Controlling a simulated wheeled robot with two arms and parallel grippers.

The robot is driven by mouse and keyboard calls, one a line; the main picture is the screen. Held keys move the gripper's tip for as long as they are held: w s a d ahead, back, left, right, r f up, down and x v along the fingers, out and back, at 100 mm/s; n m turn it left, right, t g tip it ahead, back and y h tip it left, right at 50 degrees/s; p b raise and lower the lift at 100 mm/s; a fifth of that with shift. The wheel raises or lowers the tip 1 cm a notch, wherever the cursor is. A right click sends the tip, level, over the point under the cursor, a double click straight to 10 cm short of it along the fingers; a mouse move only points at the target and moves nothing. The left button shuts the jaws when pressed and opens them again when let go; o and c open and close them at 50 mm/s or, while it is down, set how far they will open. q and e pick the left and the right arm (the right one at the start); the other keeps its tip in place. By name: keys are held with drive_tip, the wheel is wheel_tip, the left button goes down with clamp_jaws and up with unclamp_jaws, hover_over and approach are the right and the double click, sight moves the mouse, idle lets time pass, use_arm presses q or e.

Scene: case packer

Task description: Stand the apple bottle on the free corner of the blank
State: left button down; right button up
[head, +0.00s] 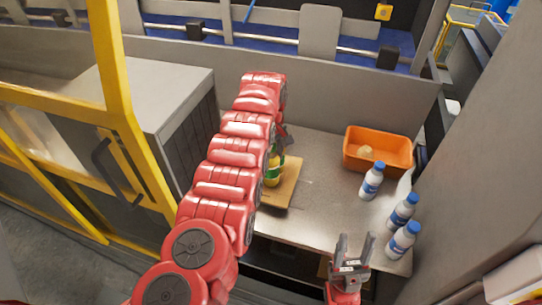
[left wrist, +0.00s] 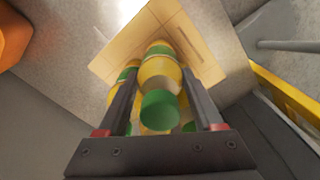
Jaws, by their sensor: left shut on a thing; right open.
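My left gripper (head: 282,145) is over the blank and mostly hidden behind my red arm in the head view. In the left wrist view its fingers (left wrist: 159,72) are shut on a yellow bottle with a green cap (left wrist: 160,108), which is the apple bottle. More yellow and green bottles (left wrist: 126,75) show beside and behind it, partly hidden by the fingers. The flat tan blank (head: 286,190) lies on the grey table and shows in the left wrist view (left wrist: 190,40). Whether the held bottle touches the blank is unclear. My right gripper (head: 354,250) is open and empty at the table's front.
An orange bin (head: 378,152) with a pale round thing inside stands at the back right. White bottles with blue caps (head: 371,182) stand along the right side. A yellow-framed machine guard (head: 118,90) is at left. Table between blank and white bottles is clear.

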use_arm(q)
drive_tip(key=shift+f+b, duration=0.4)
drive_tip(key=shift+f, duration=0.05)
idle(0.3)
unclamp_jaws()
wheel_tip(320, 180, up, 17)
drive_tip(key=p, duration=0.7)
drive_tip(key=shift+r, duration=0.2)
